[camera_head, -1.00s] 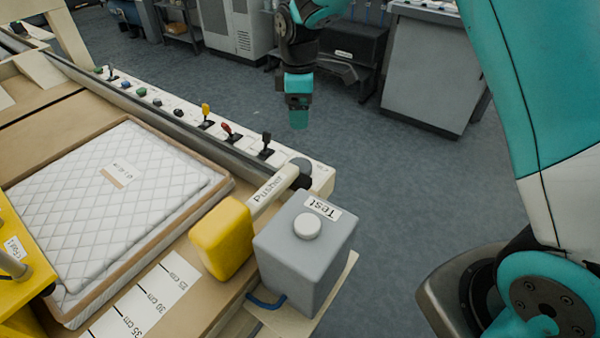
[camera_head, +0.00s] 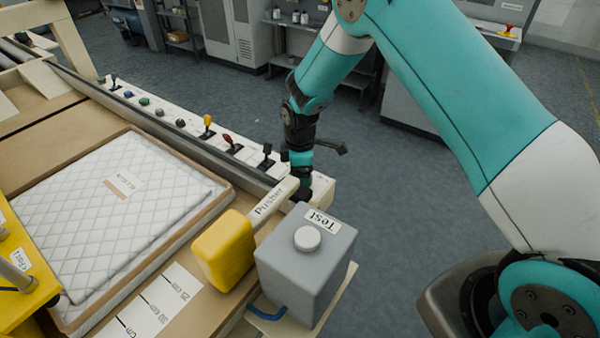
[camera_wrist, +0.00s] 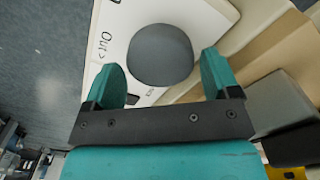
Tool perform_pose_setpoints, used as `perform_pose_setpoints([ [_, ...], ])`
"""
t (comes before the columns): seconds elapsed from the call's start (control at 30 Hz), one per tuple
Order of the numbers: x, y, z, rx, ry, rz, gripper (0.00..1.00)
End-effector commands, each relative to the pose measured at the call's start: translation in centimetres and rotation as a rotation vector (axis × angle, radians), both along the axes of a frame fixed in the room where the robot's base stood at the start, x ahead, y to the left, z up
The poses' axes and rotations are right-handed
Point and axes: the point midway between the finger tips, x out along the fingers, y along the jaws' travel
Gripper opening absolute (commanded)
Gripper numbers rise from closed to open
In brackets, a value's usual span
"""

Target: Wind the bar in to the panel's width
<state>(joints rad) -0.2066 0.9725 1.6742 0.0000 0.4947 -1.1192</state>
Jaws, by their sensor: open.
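The grey round knob (camera_wrist: 160,54) sits on the white control strip, with a printed "Out" arrow beside it. My gripper (camera_wrist: 163,76) is open, its two teal fingers apart at the knob's near side, one towards each side of it. I cannot tell whether they touch it. In the head view my gripper (camera_head: 303,188) is at the strip's near end and hides most of the knob. The bar labelled "Pusher" (camera_head: 268,203) carries a yellow block (camera_head: 224,250). The white quilted panel (camera_head: 110,195) lies flat on the bed, left of the block with a gap.
A grey box labelled "Test" (camera_head: 305,260) stands close to my gripper on the near side. A centimetre scale (camera_head: 158,303) lies on the bed. Several levers, including a red one (camera_head: 230,141), rise from the strip.

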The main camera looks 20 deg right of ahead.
Motion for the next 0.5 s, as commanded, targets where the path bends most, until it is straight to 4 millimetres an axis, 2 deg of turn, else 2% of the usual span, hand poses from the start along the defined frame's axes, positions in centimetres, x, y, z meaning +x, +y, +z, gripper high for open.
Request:
perform_pose_setpoints([
  [0.17, -0.03, 0.0, -1.25, 0.0, 0.001, 0.0, 0.82],
  [0.43, -0.01, -0.01, -1.41, 0.0, 0.0, 0.0, 0.82],
  [0.47, -0.01, -0.01, -1.41, 0.0, 0.0, 0.0, 0.79],
  [0.5, -0.01, 0.0, -1.4, 0.0, 0.0, 0.0, 0.7],
])
